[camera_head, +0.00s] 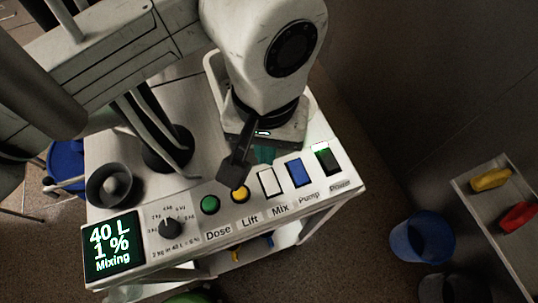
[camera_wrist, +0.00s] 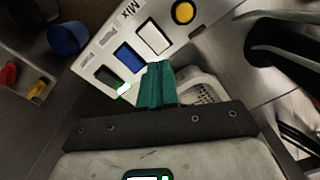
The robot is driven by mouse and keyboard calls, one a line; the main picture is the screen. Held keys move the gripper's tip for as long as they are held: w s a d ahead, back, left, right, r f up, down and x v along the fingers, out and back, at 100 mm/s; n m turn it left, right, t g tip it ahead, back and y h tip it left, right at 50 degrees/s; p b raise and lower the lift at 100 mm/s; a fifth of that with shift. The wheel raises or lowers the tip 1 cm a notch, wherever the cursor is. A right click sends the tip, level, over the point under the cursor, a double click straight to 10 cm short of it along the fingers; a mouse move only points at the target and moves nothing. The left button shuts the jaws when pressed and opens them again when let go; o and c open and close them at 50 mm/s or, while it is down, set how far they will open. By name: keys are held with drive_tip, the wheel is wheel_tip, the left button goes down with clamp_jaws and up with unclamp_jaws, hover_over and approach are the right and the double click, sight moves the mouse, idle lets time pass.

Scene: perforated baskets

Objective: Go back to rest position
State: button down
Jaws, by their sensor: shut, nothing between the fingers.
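My gripper (camera_head: 264,155) shows teal fingers held together over the top of a white control cart (camera_head: 190,255). In the wrist view the shut fingers (camera_wrist: 157,82) point toward the panel, near the white Mix switch (camera_wrist: 153,38) and the blue Pump switch (camera_wrist: 129,58). Nothing is between them. I cannot tell the exact height of the fingertips above the cart. My pale arm reaches in from the top and hides part of the cart top.
The panel has a display (camera_head: 109,248) reading "40 L 1% Mixing", a knob (camera_head: 171,229), a green button (camera_head: 210,204) and a black Power switch (camera_head: 328,161) with a green light. A blue bucket (camera_head: 420,238) stands right. A shelf (camera_head: 487,222) holds yellow and red items.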

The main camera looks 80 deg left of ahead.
idle(0.4)
drive_tip(key=w+d+f+m+t+h, duration=0.1)
drive_tip(key=w+d+m+t, duration=0.25)
drive_tip(key=w+d, duration=0.9)
drive_tip(key=w+d+m+t+h, duration=0.15)
drive_tip(key=w+d+m, duration=0.35)
drive_tip(key=w+d, duration=0.75)
drive_tip(key=w+d+f+m+t, duration=0.1)
drive_tip(key=w+d+f+t, duration=0.1)
drive_tip(key=w+d, duration=0.6)
drive_tip(key=s+d+f+m+g, duration=0.1)
drive_tip(key=s+d+f, duration=0.25)
drive_tip(key=d, duration=0.25)
drive_tip(key=s+d+f+h, duration=0.1)
drive_tip(key=s+d+f, duration=0.25)
drive_tip(key=d, duration=0.25)
drive_tip(key=s+d+f+m+g, duration=0.1)
drive_tip(key=s+d+f, duration=0.1)
drive_tip(key=d+f, duration=0.3)
drive_tip(key=s+f+m+g+y, duration=0.1)
drive_tip(key=s+f+g, duration=0.1)
drive_tip(key=s+f, duration=0.4)
drive_tip(key=s+f+m+g+y, duration=0.1)
drive_tip(key=s+f, duration=0.4)
drive_tip(key=s, duration=0.9)
drive_tip(key=shift+s+a+f+g+y, duration=0.15)
drive_tip(key=shift+s+f+g+y, duration=0.2)
drive_tip(key=shift+g+y, duration=0.25)
